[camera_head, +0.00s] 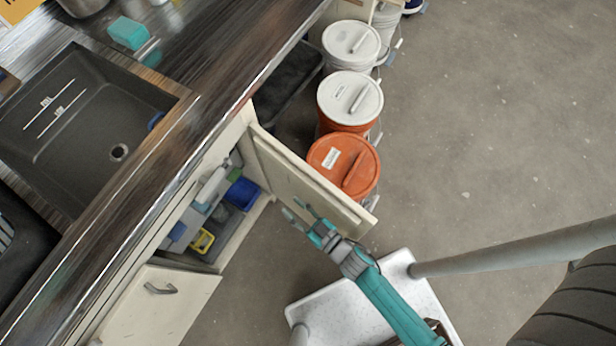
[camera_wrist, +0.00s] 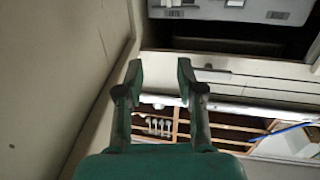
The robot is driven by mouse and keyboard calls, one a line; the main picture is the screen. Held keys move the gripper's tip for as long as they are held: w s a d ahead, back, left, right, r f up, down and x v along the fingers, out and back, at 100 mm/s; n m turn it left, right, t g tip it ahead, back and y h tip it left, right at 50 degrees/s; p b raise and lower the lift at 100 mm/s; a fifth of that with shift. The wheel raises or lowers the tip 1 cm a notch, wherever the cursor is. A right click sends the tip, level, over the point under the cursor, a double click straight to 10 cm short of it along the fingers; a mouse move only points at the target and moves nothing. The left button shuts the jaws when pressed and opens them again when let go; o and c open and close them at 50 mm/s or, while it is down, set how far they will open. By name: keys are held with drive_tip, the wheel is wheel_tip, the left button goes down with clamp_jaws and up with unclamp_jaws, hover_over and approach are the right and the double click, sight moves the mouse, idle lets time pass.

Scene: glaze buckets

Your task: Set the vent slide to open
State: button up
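My gripper (camera_head: 292,207) is in front of the open under-sink cabinet, close to the inner face of its swung-open door (camera_head: 300,178). In the wrist view my gripper (camera_wrist: 160,78) has its two fingers apart with nothing between them. No part can be surely told as the vent slide. A pale grey panel (camera_wrist: 235,10) with small light and grey fittings shows at the top of the wrist view, cut off by the frame edge. It is ahead of the fingertips and not touched.
Lidded buckets stand beyond the door: an orange one (camera_head: 335,157) and white-lidded ones (camera_head: 350,92). The cabinet holds a blue bin (camera_head: 242,194) and a yellow item (camera_head: 202,241). A second door (camera_head: 150,300) is at lower left. The concrete floor (camera_head: 500,130) on the right is clear.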

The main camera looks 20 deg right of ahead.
drive_tip(key=shift+h, duration=0.5)
drive_tip(key=shift+s+d+r, duration=0.25)
drive_tip(key=shift+s, duration=0.4)
drive_tip(key=shift+s+d+r, duration=0.3)
drive_tip(key=shift+s, duration=0.35)
drive_tip(key=shift+s+d+r, duration=0.25)
drive_tip(key=shift+s, duration=0.4)
